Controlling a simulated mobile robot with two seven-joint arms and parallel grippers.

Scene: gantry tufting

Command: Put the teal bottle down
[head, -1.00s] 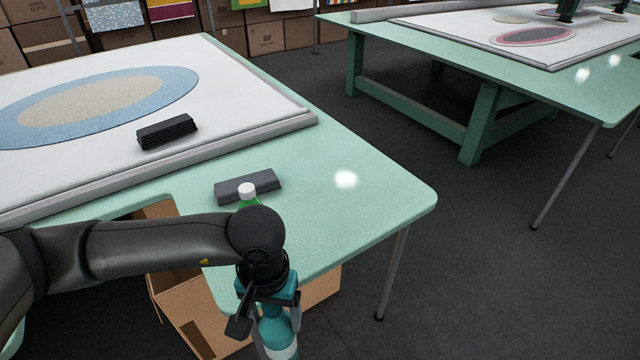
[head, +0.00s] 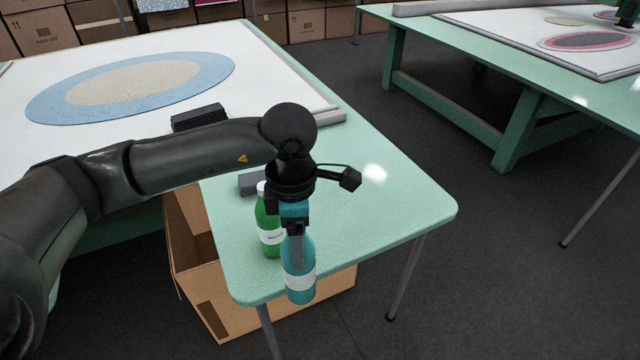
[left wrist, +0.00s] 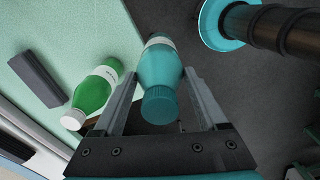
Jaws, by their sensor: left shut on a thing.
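The teal bottle (head: 300,268) with a white label is held by my left gripper (head: 296,240) near the front edge of the green table (head: 400,205). The gripper is shut on it. In the left wrist view the teal bottle (left wrist: 160,68) sits between the fingers (left wrist: 160,85), cap toward the camera, with dark floor behind it. In the head view its bottom overlaps the table edge; its height relative to the top is hard to tell. My right gripper is not in view.
A green bottle (head: 268,232) stands on the table just left of the teal bottle. A grey block (head: 250,184) lies behind it, partly hidden by my arm. An open cardboard box (head: 200,275) is below the table edge. The tabletop to the right is clear.

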